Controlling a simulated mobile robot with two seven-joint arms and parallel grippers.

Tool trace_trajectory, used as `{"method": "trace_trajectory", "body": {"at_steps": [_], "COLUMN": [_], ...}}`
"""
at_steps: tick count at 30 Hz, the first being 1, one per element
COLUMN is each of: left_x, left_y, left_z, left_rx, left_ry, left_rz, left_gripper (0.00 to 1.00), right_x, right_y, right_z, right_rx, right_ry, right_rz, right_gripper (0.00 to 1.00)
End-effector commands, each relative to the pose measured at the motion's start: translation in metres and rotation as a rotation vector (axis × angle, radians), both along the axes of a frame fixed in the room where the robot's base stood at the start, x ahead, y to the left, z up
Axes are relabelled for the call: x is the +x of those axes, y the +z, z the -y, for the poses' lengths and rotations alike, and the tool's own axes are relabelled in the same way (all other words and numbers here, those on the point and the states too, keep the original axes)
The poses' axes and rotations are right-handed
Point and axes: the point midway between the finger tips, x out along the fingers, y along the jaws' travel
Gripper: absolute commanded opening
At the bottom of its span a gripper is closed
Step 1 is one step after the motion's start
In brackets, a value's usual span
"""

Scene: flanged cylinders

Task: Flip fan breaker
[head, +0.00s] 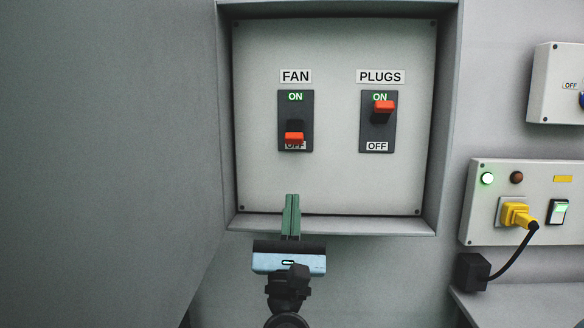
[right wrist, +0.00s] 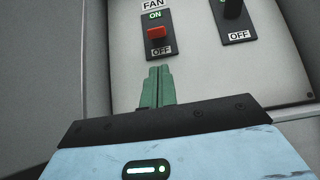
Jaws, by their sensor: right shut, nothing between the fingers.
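The fan breaker (head: 295,138) is a dark switch plate with a red lever under the FAN label. Its lever is down, partly covering the OFF mark, with the green ON mark uncovered above. It also shows in the right wrist view (right wrist: 157,33). The plugs breaker (head: 380,107) to its right has its red lever up near ON. My right gripper (head: 291,197) has green fingers pressed together and empty. Its tips point up, below the fan breaker in the picture and apart from the lever. My left gripper is not in view.
The breakers sit in a recessed grey box with a raised frame (head: 330,224) along its bottom edge. A large grey panel (head: 110,150) stands at the left. At the right are a socket box (head: 480,215) with a yellow plug (head: 517,214) and a black cable.

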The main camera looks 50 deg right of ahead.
Motion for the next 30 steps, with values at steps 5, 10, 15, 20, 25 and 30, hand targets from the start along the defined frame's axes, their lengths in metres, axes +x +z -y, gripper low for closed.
{"method": "trace_trajectory", "body": {"at_steps": [5,10,15,20,25,30], "left_x": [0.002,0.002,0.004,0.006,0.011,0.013], "left_y": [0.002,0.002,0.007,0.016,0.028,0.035], "left_z": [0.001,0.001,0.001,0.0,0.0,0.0], "left_rx": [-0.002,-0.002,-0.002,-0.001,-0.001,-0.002], "left_ry": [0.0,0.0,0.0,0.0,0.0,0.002], "left_rz": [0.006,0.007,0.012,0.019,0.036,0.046], "left_gripper": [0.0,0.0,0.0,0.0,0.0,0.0], "right_x": [-0.001,-0.001,0.004,0.013,0.025,0.035], "right_y": [0.002,0.002,0.013,0.035,0.057,0.071], "right_z": [0.001,0.001,0.006,0.019,0.034,0.045], "right_rx": [0.008,0.006,0.004,0.004,0.003,0.003], "right_ry": [0.005,0.005,0.004,0.003,0.002,0.004], "right_rz": [0.011,0.009,0.011,0.014,0.014,0.011], "right_gripper": [0.0,0.0,0.0,0.0,0.0,0.0]}}
